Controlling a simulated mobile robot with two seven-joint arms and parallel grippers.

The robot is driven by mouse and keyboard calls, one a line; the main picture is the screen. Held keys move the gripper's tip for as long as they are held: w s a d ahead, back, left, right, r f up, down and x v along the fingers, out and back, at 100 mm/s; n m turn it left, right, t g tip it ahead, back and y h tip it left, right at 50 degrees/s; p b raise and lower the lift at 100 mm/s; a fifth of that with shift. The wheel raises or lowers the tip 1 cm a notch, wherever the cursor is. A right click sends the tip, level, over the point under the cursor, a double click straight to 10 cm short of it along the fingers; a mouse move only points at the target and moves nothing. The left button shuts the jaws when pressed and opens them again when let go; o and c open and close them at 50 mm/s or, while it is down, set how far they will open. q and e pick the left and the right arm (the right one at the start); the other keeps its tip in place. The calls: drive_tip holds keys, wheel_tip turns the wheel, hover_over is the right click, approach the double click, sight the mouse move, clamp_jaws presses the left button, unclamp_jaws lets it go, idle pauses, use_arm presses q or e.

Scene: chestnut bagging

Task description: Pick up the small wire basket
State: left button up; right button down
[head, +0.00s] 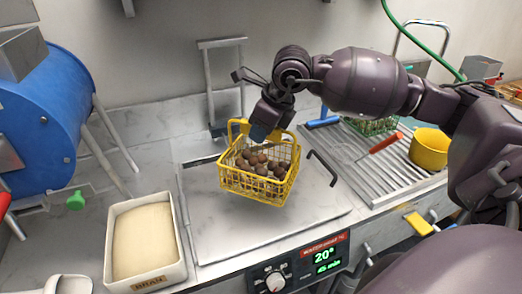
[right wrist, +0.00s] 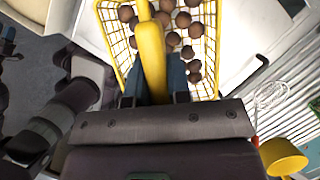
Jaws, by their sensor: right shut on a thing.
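A small yellow wire basket (head: 258,190) holds several brown chestnuts (head: 262,166). It is over the flat grey metal lid in the middle of the counter; I cannot tell whether its base touches the lid. My right gripper (head: 264,134) comes down from above at the basket's back side and is shut on its yellow handle. In the right wrist view the yellow handle (right wrist: 151,55) runs between the fingers, with the basket's wire mesh (right wrist: 209,50) and chestnuts beyond.
A cream bin labelled BRAN (head: 180,262) stands at the left, below a blue drum (head: 60,125). A black bent handle (head: 323,168) is right of the basket. A ribbed drainer (head: 375,172) holds an orange-handled tool (head: 385,143), a yellow cup (head: 429,150) and a green basket (head: 372,126).

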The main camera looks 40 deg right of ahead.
wheel_tip(320, 180, up, 12)
drive_tip(key=shift+f, duration=0.15)
